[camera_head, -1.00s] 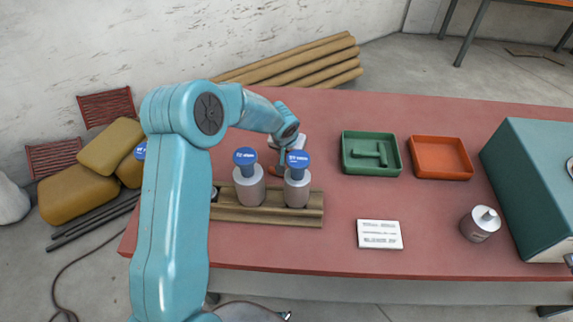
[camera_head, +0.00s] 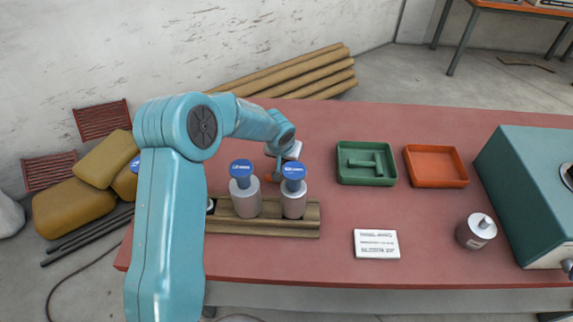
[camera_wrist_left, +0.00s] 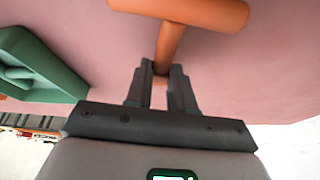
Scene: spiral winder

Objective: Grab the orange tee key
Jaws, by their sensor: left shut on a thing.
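The orange tee key (camera_wrist_left: 195,12) shows large in the left wrist view, with its crossbar at the top and its stem running down between my left gripper's fingers. My left gripper (camera_wrist_left: 161,70) is shut on the stem. In the head view my left gripper (camera_head: 277,168) is behind the blue-capped cylinders and partly hidden by them. Only a small orange bit of the key (camera_head: 270,178) shows there. My right gripper is in neither view.
Two grey cylinders with blue caps (camera_head: 241,170) (camera_head: 293,172) stand on a wooden rack (camera_head: 270,224) in front of the gripper. A green tray (camera_head: 342,176) holds a green tee key (camera_head: 366,162). An orange tray (camera_head: 437,180) is empty. A white card (camera_head: 376,244) and grey canister (camera_head: 475,232) sit nearer the front.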

